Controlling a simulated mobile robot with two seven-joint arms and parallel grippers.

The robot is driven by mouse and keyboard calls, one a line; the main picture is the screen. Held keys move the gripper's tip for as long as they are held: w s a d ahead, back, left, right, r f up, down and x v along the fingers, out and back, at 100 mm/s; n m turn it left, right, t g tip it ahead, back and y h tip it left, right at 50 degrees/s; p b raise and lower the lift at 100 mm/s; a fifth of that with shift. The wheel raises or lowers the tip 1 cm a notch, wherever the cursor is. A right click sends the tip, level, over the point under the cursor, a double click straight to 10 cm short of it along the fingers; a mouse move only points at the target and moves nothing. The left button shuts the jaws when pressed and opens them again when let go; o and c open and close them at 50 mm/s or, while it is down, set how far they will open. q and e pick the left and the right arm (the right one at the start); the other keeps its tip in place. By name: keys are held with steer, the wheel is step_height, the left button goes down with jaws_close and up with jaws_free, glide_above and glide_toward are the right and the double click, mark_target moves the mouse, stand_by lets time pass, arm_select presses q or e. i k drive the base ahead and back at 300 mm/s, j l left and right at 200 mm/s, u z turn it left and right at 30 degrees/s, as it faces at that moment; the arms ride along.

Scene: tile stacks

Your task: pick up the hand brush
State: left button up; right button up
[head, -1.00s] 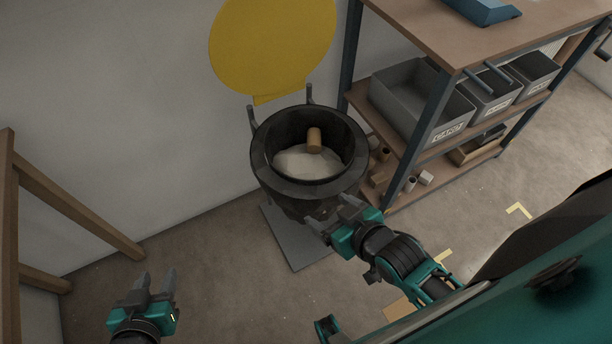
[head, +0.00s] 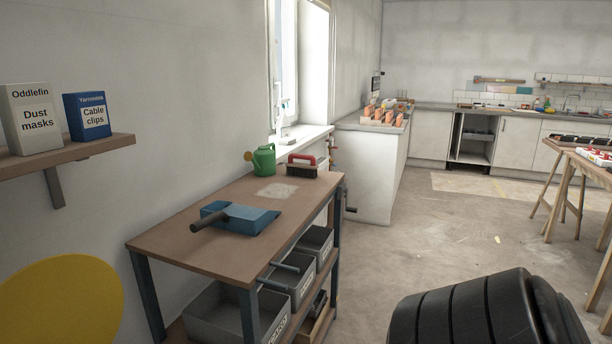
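A brush-like thing with a red arched handle and a dark lower part, which looks like the hand brush (head: 302,168), stands at the far end of the wooden bench top (head: 165,245). It is small in view and its bristles are hard to make out. A blue dustpan (head: 245,220) with a dark handle lies nearer on the same bench. Neither of my grippers is in the head view now.
A green watering can (head: 263,160) stands just left of the red-handled thing. Grey bins (head: 235,318) fill the shelf below. A wall shelf (head: 70,155) holds boxes at left. Open floor (head: 440,235) lies right of the bench.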

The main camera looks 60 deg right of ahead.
mark_target(300, 170)
steer(key=z, duration=1.95)
